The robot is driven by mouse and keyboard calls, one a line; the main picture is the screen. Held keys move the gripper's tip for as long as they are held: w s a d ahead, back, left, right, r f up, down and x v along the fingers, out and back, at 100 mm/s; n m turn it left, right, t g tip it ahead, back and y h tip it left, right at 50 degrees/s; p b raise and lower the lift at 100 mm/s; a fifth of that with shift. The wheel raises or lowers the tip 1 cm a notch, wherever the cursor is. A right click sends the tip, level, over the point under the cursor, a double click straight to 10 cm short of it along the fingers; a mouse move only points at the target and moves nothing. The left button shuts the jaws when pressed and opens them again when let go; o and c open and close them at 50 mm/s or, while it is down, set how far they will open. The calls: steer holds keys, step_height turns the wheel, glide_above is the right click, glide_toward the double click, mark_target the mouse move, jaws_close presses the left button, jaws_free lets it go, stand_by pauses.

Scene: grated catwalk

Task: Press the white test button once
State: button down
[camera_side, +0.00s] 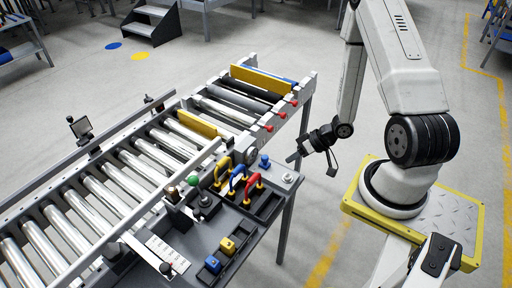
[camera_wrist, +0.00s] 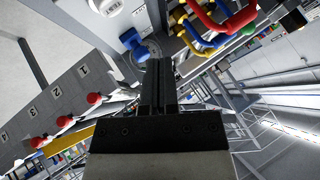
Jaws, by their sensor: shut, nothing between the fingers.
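A small white round button (camera_side: 288,178) sits on a pale base at the right corner of the dark control panel (camera_side: 228,222). In the wrist view, a white round part (camera_wrist: 106,5), seemingly this button, is cut off by the top edge. My gripper (camera_side: 291,158) is above the panel's right end, apart from the button, with its fingers pointing left and down. In the wrist view my gripper (camera_wrist: 158,64) shows its two dark fingers together, with nothing held. The blue knob (camera_side: 265,161) is just left of the fingertips, also seen in the wrist view (camera_wrist: 137,46).
Yellow, blue and red handles (camera_side: 254,187) stand on the panel left of the button. Red knobs (camera_side: 282,115) line the roller conveyor's (camera_side: 130,160) near side.

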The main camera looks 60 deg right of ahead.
mark_target(285, 176)
steer(key=shift+f, duration=2.55)
steer(key=shift+f, duration=1.25)
stand_by(1.9)
steer(key=shift+r, duration=1.3)
steer(key=shift+r, duration=2.45)
